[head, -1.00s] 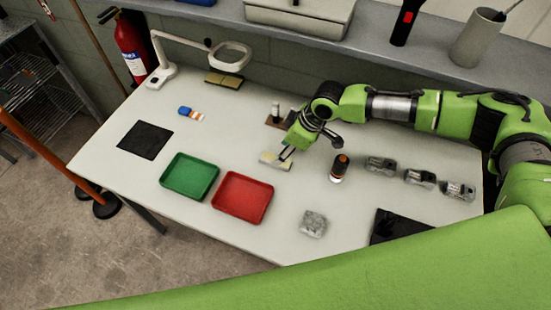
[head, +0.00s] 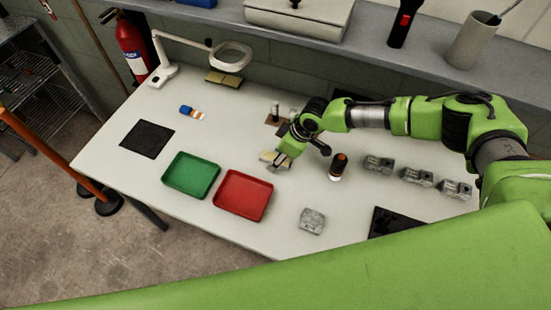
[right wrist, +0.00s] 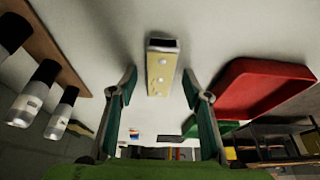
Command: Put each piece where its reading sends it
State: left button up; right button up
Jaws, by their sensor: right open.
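A pale cream bar with several round dots (right wrist: 160,75) lies on the table and shows between my fingers in the right wrist view. In the head view the bar (head: 267,157) is partly hidden by my right gripper (head: 280,163). In the right wrist view the right gripper (right wrist: 159,80) is open, its fingers on either side of the bar without visible contact. The green tray (head: 188,193) and red tray (head: 240,215) stand empty to the left and front. Several grey metal blocks (head: 378,164) sit in a row at right; another grey block (head: 312,221) lies nearer. My left gripper is not in view.
An orange-and-black bottle-like object (head: 338,167) stands close right of my gripper. A brown stand with cylinders (right wrist: 45,60) is behind. Dark mats (head: 147,139) lie at far left and front right. A magnifier lamp (head: 232,55) stands at back left. The table's left middle is mostly clear.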

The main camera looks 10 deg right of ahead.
jog(key=shift+f, duration=0.2)
jog(key=shift+c, duration=0.7)
jog(key=c, duration=1)
jog(key=shift+c, duration=0.2)
jog(key=shift+r, duration=0.15)
